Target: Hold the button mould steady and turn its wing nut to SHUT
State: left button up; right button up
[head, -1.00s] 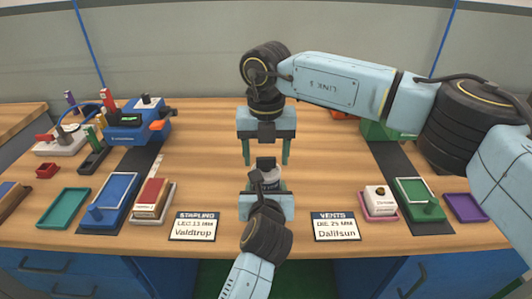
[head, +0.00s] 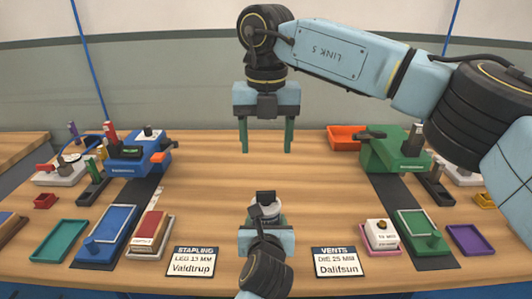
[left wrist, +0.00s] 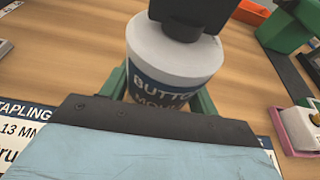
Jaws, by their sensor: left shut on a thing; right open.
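The button mould (head: 268,213) is a small pale cylinder with a dark blue label band, upright at the table's front middle. In the left wrist view the mould (left wrist: 172,60) fills the centre, its label reading "BUTTON MOULD". A black part (head: 265,197), apparently the wing nut, stands on top; which mark it points to cannot be read. My left gripper (left wrist: 165,95) is shut around the mould, with green fingers on both sides. My right gripper (head: 266,148) is open and empty, pointing down, raised above and beyond the mould.
A STAPLING sign (head: 193,261) and a VENTS sign (head: 335,261) lie left and right of the mould. A blue machine (head: 140,155) stands left, a green machine (head: 395,155) right, with an orange bin (head: 345,138) behind. The table's middle is clear.

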pick_arm(q)
jog(key=shift+r, duration=0.15)
jog(key=o, duration=1.5)
jog(key=shift+o, duration=0.2)
